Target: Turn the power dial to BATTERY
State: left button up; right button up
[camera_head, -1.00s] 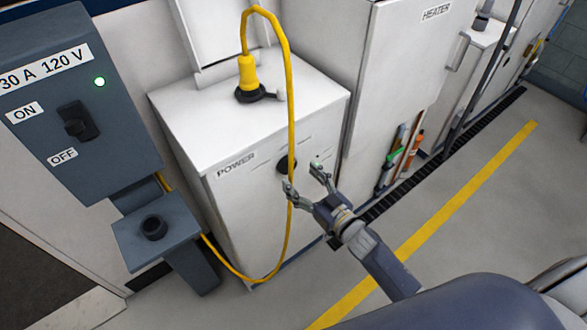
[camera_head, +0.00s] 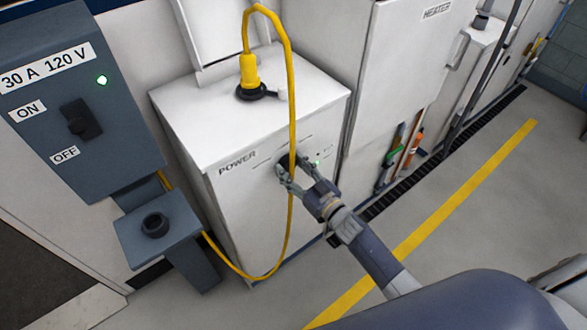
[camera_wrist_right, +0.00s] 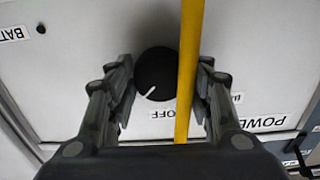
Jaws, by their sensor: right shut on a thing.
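The black power dial (camera_wrist_right: 157,75) is on the front of the white cabinet marked POWER (camera_head: 237,161). In the right wrist view its white pointer line points down-left, near the OFF label (camera_wrist_right: 168,114). A partly cut-off BATT label (camera_wrist_right: 10,33) is at the upper left there. The yellow cable (camera_wrist_right: 190,70) also runs between the fingers, in front of the dial's right edge. My left gripper is not in view.
The yellow cable loops from a plug (camera_head: 249,76) on the cabinet top down past the front. A grey switch box (camera_head: 75,110) with ON and OFF labels and a green light stands left. A HEATER cabinet (camera_head: 398,65) stands right. Floor is clear around the yellow line (camera_head: 465,192).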

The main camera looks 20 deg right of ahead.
jog(key=shift+n, duration=0.3)
jog(key=n+b, duration=0.1)
jog(key=n, duration=0.2)
jog(key=n+b, duration=0.1)
jog(key=n, duration=0.5)
jog(key=shift+d+b, duration=0.1)
jog(key=shift+b, duration=0.3)
jog(key=n+b, duration=0.1)
jog(key=n, duration=0.3)
jog(key=shift+b, duration=0.35)
jog(key=shift+r+n+b, duration=0.1)
jog(key=shift+n+b, duration=0.55)
jog(key=shift+n, duration=1.45)
jog(key=o, duration=1.1)
